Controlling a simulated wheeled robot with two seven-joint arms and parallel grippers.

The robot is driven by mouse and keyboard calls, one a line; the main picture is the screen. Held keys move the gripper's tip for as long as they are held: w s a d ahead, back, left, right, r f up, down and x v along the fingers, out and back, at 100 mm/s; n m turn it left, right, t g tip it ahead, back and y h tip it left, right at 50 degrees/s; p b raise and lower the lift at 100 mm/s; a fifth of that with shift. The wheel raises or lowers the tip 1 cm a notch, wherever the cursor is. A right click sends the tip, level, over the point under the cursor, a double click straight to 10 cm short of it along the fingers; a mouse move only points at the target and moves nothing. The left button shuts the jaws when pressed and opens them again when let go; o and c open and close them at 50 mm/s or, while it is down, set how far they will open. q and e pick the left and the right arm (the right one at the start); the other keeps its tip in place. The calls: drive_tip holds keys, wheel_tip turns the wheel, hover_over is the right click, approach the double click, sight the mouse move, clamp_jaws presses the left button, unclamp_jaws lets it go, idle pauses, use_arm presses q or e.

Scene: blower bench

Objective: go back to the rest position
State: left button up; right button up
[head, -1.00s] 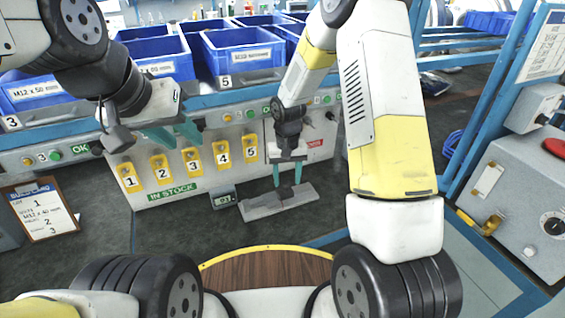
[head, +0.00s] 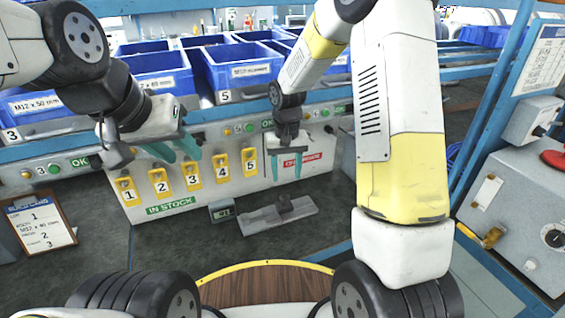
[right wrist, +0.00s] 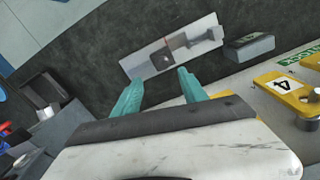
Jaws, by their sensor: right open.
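My right gripper (head: 285,167) is open and empty, with its teal fingers pointing down in front of the grey bench panel. In the right wrist view its two fingers (right wrist: 160,88) are spread apart with nothing between them. Below it a flat grey plate (head: 262,222) lies with a dark upright piece (head: 286,204) on it. The plate (right wrist: 148,62) and the dark piece (right wrist: 178,42) also show in the right wrist view, clear of the fingertips. My left gripper (head: 176,151) hangs at the left over the panel, teal fingers apart, with nothing seen between them.
Blue bins (head: 240,66) stand on the rack behind the panel. Numbered yellow tags (head: 192,176) hang along the panel above an IN STOCK label. A clipboard (head: 42,222) is at the left. A grey control box (head: 525,205) with a red button stands at the right.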

drive_tip(key=s+d+r+t+y, duration=0.1)
drive_tip(key=s+d+r+t, duration=0.15)
drive_tip(key=s+r, duration=0.4)
drive_tip(key=s+d+r+t, duration=0.1)
drive_tip(key=s+d+r, duration=0.2)
drive_tip(key=r, duration=0.7)
drive_tip(key=s+d+r+t, duration=0.1)
drive_tip(key=s+r, duration=0.2)
drive_tip(key=s, duration=0.3)
drive_tip(key=s+d+r+t+y, duration=0.1)
drive_tip(key=s+r, duration=0.2)
drive_tip(key=s, duration=0.3)
drive_tip(key=shift+s+r+t, duration=0.25)
drive_tip(key=shift+t, duration=0.1)
